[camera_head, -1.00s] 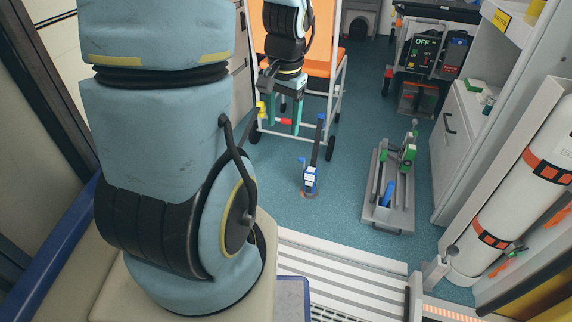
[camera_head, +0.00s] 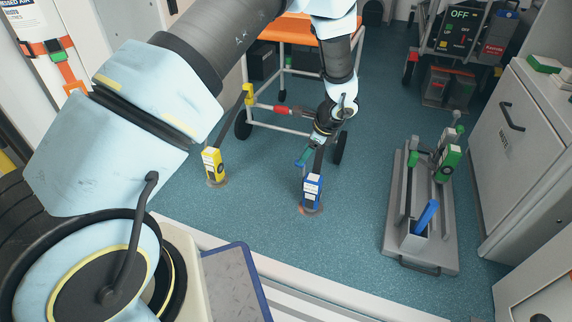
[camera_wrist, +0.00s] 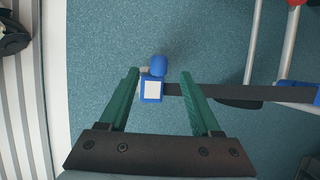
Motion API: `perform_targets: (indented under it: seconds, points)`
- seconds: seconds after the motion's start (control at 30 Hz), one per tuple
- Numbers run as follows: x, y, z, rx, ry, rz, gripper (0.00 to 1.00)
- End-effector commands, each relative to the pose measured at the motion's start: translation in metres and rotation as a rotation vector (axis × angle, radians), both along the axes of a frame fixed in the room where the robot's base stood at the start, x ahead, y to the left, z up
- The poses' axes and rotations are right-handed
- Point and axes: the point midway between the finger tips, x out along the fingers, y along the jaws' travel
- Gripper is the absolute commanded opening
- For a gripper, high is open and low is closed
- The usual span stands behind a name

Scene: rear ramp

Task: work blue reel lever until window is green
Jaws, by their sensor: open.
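The blue reel (camera_head: 312,188) stands on the floor on a round base in the head view, with white labels on its front. Its dark lever (camera_head: 319,160) rises from it, partly hidden by my gripper. My gripper (camera_head: 305,158) is open just above the reel, beside the lever. In the wrist view, a blue rounded part (camera_wrist: 158,66) and a blue block with a white face lie between the green fingertips (camera_wrist: 160,74). A dark bar (camera_wrist: 215,95) runs right from the block behind a finger. I see no grip on anything. The window's colour cannot be read.
A yellow reel (camera_head: 214,166) with a yellow-tipped lever stands to the left. A grey tray (camera_head: 446,258) carrying a green unit and a blue bar is to the right. Floor between reel and tray is clear.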

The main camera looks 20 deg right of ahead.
Motion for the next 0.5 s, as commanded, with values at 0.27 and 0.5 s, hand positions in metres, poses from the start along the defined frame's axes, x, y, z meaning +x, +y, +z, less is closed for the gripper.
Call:
perform_targets:
  seconds: [0.27,0.5]
  points:
    - [0.018,0.011,-0.048,0.0,0.001,0.007,0.65]
    - [0.032,0.017,-0.081,-0.001,0.001,0.008,0.65]
